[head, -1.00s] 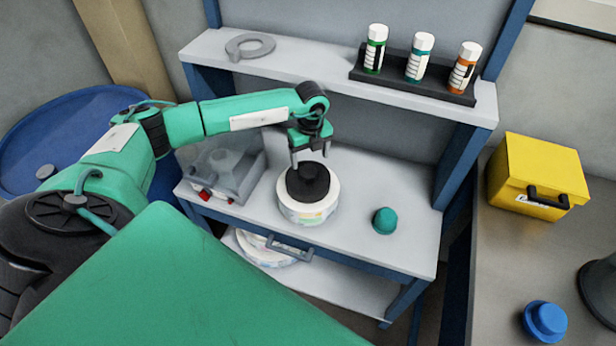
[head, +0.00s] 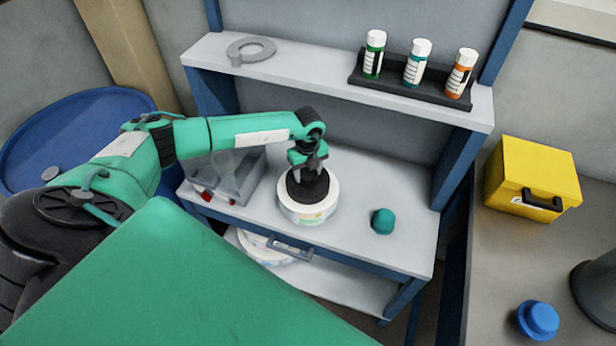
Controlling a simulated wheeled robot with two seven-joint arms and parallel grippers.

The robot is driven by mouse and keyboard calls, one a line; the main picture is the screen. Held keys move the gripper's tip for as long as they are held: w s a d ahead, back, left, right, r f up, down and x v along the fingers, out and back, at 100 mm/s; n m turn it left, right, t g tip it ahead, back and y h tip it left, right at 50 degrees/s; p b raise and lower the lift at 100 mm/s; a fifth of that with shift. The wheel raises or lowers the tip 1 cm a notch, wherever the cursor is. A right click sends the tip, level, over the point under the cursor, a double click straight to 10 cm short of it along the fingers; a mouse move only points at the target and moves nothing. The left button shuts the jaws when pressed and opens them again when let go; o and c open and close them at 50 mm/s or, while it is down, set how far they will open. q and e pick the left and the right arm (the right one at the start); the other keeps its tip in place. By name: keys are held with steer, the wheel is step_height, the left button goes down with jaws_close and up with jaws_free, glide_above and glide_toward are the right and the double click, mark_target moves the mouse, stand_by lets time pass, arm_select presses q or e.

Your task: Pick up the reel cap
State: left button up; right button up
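The black reel cap (head: 308,190) sits on top of a white reel (head: 311,212) on the workbench. It has a wide base and a raised middle part. My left gripper (head: 308,168) points down right over the cap, with its fingertips at the cap's raised top. I cannot tell whether the fingers touch the cap or how far they are closed. My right gripper is not in view.
A teal knob (head: 383,221) stands on the bench (head: 350,242) right of the reel. A clear-sided box (head: 222,180) stands at left. A yellow box (head: 532,178) is at right.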

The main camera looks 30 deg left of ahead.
arm_select(q)
steer(key=shift+r, duration=0.15)
steer(key=shift+c, duration=0.3)
steer(key=shift+r, duration=0.2)
step_height(320, 180, up, 18)
steer(key=r+b, duration=0.1)
steer(key=b, duration=0.4)
step_height(320, 180, up, 7)
steer(key=p, duration=0.4)
glide_above(308, 173)
steer(key=shift+r, duration=0.2)
